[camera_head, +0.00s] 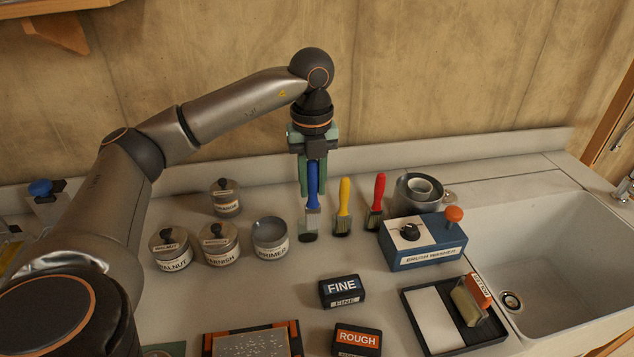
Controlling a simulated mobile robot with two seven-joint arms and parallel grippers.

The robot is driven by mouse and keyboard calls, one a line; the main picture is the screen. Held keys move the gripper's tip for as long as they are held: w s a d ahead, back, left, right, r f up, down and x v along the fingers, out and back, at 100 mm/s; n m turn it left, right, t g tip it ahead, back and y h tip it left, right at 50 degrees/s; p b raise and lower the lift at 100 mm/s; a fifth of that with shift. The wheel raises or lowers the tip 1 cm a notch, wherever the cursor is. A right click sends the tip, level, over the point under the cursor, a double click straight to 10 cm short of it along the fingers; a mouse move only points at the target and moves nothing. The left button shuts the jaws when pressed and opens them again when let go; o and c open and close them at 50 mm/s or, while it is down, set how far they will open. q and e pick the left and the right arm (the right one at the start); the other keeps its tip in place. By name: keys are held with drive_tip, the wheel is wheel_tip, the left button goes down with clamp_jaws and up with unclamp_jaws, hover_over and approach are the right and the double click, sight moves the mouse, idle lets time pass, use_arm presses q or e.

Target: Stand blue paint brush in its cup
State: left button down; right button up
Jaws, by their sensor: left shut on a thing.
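The blue paint brush (313,188) has a blue handle and a pale metal band. It hangs nearly upright, bristle end down. My left gripper (313,175) points straight down and is shut on its handle. A small dark shape (308,237) shows at the brush's lower end; I cannot tell whether it is bristles, shadow or a holder. An open grey cup labelled PRIMER (270,238) stands to the left of the brush. No label marks any cup as the blue brush's own. My right gripper is not in view.
A yellow brush (344,200) and a red brush (377,195) stand close to the right. Lidded tins (219,243) stand left. A brush washer (424,243), a FINE block (342,290) and a tray (428,312) are at front and right, beside the sink (550,262).

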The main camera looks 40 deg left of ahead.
use_arm(q)
drive_tip(key=shift+w+a+f, duration=0.65)
drive_tip(key=shift+w+a, duration=1.8)
drive_tip(key=shift+a, duration=0.5)
wheel_tip(320, 180, down, 9)
drive_tip(key=b, duration=0.4)
drive_tip(key=shift+r, duration=0.15)
drive_tip(key=c, duration=0.6)
unclamp_jaws()
wheel_tip(320, 180, up, 12)
drive_tip(key=shift+r+b, duration=0.25)
drive_tip(key=shift+b, duration=0.05)
